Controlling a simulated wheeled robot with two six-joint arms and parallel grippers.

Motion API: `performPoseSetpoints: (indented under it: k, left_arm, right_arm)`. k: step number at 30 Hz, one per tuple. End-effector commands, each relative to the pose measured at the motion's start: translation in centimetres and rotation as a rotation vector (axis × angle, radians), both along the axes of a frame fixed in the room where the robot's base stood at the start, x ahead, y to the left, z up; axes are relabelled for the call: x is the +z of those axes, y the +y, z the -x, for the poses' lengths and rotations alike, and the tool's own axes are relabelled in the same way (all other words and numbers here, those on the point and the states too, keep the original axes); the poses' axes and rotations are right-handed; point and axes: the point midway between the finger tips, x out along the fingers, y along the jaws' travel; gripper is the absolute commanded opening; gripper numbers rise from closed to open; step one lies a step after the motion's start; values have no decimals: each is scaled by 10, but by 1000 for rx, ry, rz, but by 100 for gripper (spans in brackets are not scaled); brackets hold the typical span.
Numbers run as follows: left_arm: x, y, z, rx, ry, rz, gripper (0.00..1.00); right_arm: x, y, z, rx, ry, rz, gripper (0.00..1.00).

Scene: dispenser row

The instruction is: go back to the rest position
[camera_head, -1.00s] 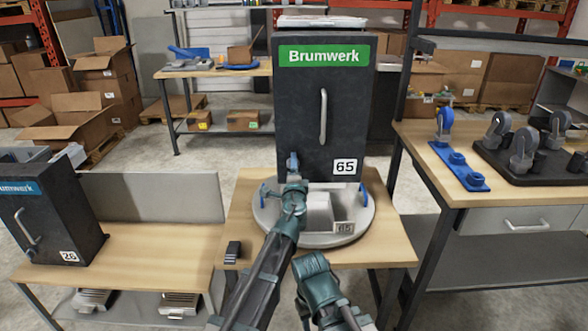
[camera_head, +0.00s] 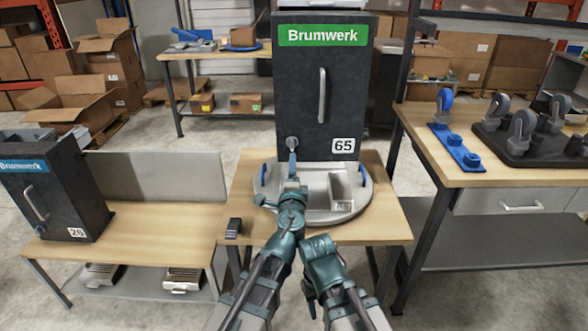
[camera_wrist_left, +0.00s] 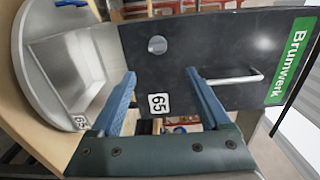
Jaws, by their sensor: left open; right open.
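The dark Brumwerk dispenser (camera_head: 350,95) marked 65 stands upright on the middle table, with a round silver button (camera_head: 291,142) at its lower left. It also fills the left wrist view (camera_wrist_left: 215,40), where the button (camera_wrist_left: 157,45) shows beyond the fingers. My left gripper (camera_head: 292,160) is in front of the button and below it, apart from it. Its two blue fingers (camera_wrist_left: 160,76) are spread with nothing between them. My right gripper (camera_head: 311,302) hangs low at the front, right of my left arm, away from the table top. Its fingers are mostly hidden and nothing shows in them.
A round grey tray (camera_head: 330,217) with blue side handles sits before the dispenser. A small black block (camera_head: 233,228) lies at the table's left front. Dispenser 26 (camera_head: 60,190) stands on the left table. The right bench (camera_head: 420,135) holds casters.

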Motion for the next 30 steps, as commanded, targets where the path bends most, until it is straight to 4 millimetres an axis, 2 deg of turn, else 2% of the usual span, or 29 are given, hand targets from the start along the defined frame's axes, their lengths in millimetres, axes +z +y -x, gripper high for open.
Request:
performPoseSetpoints:
  k: [5,8,10,13,15,18,21,24,30]
  left_arm:
    - [-1,5,0,15,5,14,80]
    - [-9,33,2,97,34,95,80]
    - [-23,67,7,207,80,203,80]
    - [-57,124,25,411,184,399,80]
    - [-87,156,46,554,277,539,80]
    - [-131,183,82,739,430,727,80]
    - [-164,191,116,876,576,874,80]
    - [-186,188,143,966,700,979,80]
    - [-210,173,186,1079,908,1129,80]
  right_arm:
    - [0,0,0,0,0,0,47]
    - [0,0,0,0,0,0,47]
    - [0,0,0,0,0,0,47]
    - [0,0,0,0,0,0,47]
    - [0,0,0,0,0,0,47]
    - [0,0,0,0,0,0,47]
    - [0,0,0,0,0,0,47]
    - [0,0,0,0,0,0,47]
    - [0,0,0,0,0,0,47]
